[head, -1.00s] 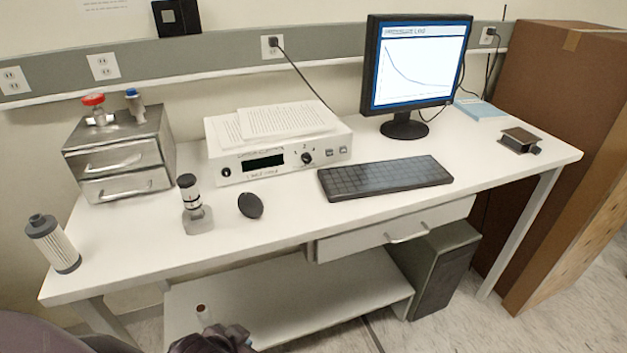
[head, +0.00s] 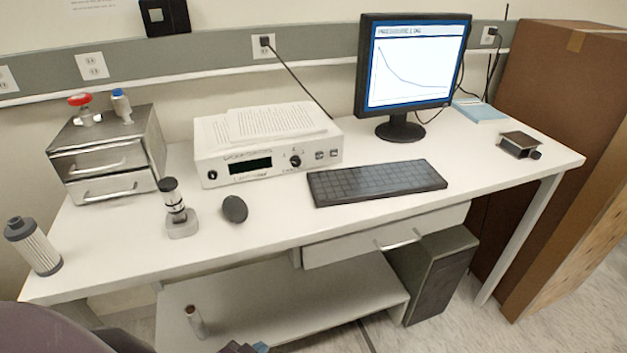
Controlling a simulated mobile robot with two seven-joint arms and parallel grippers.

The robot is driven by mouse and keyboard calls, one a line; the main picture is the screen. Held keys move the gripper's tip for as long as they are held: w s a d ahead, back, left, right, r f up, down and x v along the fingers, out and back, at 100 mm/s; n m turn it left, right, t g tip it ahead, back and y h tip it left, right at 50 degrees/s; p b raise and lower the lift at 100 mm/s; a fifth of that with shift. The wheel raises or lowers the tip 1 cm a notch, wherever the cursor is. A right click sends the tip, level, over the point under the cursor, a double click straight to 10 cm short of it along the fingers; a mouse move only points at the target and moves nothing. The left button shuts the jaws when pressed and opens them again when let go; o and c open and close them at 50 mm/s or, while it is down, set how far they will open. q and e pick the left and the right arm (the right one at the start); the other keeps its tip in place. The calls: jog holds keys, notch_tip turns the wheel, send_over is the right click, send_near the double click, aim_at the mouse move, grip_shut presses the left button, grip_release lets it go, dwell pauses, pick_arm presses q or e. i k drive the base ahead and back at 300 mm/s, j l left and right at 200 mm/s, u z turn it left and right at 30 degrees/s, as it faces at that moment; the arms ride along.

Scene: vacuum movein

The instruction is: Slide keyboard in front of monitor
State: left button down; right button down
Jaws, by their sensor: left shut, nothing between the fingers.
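The dark keyboard (head: 377,183) lies flat on the white desk (head: 270,225), near its front edge. The black-framed monitor (head: 416,65) stands behind it and a little to the right, showing a falling curve. The keyboard sits slightly left of the monitor's stand (head: 400,128), with bare desk between them. My left gripper (head: 246,347) barely shows at the bottom edge, below the desk top and well away from the keyboard. It is shut and empty, mostly cut off by the frame. My right gripper is out of view.
A white instrument (head: 266,160) with papers is left of the keyboard. A black round object (head: 234,209) and a small microscope-like device (head: 178,210) stand further left. A small black device (head: 520,144) is at the right.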

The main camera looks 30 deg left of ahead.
aim_at(340, 186)
jog(key=i+l, duration=0.7)
jog(key=i+l+u, duration=0.1)
jog(key=u, duration=0.3)
jog(key=i+l+u, duration=0.15)
jog(key=u, duration=0.25)
jog(key=l+u, duration=0.15)
jog(key=u, duration=0.25)
jog(key=i+l, duration=0.05)
